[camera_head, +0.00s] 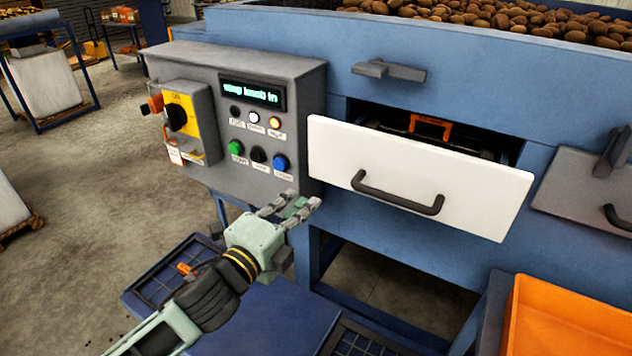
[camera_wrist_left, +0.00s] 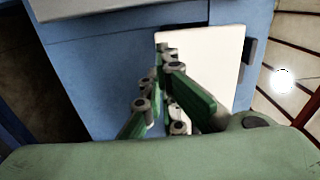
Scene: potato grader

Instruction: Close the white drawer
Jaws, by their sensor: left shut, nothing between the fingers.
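The white drawer (camera_head: 415,170) stands out from the blue machine in the head view, its front panel pulled forward of its opening. A black curved handle (camera_head: 397,192) is on its front. Inside the gap behind the panel an orange part (camera_head: 430,126) shows. My left gripper (camera_head: 297,206) is shut and empty, below and left of the drawer front, apart from it. In the left wrist view the fingers (camera_wrist_left: 168,55) overlap a white panel (camera_wrist_left: 222,62) that looks like the drawer front. My right gripper is not in view.
A grey control box (camera_head: 250,120) with knobs, buttons and a lit display is left of the drawer. A grey latch (camera_head: 389,71) is above it, and a grey panel with a handle (camera_head: 582,187) to its right. An orange crate (camera_head: 570,315) is at lower right. Potatoes fill the top.

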